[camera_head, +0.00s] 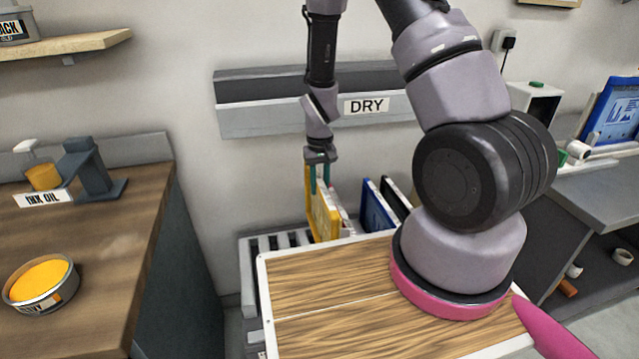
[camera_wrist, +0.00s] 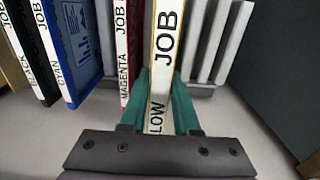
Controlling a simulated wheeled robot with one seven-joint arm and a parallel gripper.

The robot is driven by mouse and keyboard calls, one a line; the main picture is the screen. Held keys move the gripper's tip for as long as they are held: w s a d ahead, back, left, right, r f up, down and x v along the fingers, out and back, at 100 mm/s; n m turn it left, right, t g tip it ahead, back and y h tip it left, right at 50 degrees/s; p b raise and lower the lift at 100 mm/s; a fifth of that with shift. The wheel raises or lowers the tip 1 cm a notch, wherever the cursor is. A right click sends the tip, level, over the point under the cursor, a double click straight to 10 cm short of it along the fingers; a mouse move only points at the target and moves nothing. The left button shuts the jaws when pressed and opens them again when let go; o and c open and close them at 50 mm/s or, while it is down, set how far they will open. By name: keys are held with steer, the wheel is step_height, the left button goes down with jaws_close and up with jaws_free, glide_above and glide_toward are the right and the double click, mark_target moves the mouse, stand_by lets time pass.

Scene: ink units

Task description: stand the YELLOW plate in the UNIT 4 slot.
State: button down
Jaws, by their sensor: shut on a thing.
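My gripper (camera_head: 319,182) is shut on the yellow plate (camera_head: 324,218), with its teal fingers on either side of the plate's edge. In the wrist view my gripper (camera_wrist: 160,105) pinches the white edge of the yellow plate (camera_wrist: 162,70), lettered "LOW" and "JOB". The plate stands upright at the grey slotted rack (camera_head: 250,272), beside the magenta plate (camera_wrist: 124,50). Its lower end is hidden, so I cannot tell whether it rests in a slot. No UNIT 4 label or slot is readable in either view.
The cyan plate (camera_head: 379,207) and black plate (camera_head: 396,199) stand in the rack. Bare grey dividers (camera_wrist: 212,40) lie right of the yellow plate in the wrist view. A "DRY" sign (camera_head: 367,106) is on the wall. A wooden counter (camera_head: 95,245) with a yellow tin (camera_head: 40,285) stands left.

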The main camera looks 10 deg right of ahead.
steer(key=shift+f, duration=6.6)
steer(key=c, duration=0.6)
jaws_free()
steer(key=shift+o, duration=0.2)
steer(key=shift+r, duration=0.1)
step_height(320, 180, up, 11)
steer(key=shift+f, duration=0.2)
step_height(320, 180, up, 5)
glide_above(320, 220)
steer(key=s, duration=0.2)
steer(key=shift+a, duration=0.3)
steer(key=shift+r, duration=0.1)
